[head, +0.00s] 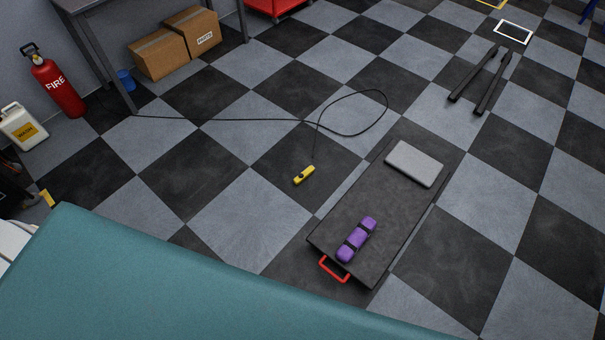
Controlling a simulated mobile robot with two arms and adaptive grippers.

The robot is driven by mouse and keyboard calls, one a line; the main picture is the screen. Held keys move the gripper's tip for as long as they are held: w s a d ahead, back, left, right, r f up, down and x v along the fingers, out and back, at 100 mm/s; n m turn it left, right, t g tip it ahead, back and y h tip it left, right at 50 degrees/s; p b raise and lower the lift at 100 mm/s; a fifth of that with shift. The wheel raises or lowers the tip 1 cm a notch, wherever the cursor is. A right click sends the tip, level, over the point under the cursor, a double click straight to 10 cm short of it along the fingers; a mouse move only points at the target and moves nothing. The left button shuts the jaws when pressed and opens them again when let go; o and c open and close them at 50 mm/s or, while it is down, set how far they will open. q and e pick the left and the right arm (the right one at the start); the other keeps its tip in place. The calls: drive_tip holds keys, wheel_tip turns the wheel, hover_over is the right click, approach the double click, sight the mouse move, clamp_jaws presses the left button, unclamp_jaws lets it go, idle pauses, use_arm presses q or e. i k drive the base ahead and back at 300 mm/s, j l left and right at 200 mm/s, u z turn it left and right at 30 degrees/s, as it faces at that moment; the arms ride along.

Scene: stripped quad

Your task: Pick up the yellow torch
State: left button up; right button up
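The yellow torch (304,175) is a small yellow bar with a dark patch, lying on the checkered floor near the middle of the head view. It lies to the left of a dark creeper board and apart from it. The end of a thin black cable (314,150) comes down close to the torch; I cannot tell if they touch. Neither of my grippers shows in this view.
Two dark ramps (480,80) lie upper right. A fire extinguisher (60,88), cardboard boxes (162,55) and a white jug (20,127) stand left.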

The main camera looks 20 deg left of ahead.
sight(310, 169)
drive_tip(key=i+j+z, duration=0.15)
drive_tip(key=j+z, duration=0.3)
drive_tip(key=j, duration=0.75)
drive_tip(key=j+z, duration=0.45)
drive_tip(key=j, duration=0.8)
drive_tip(key=k, duration=0.05)
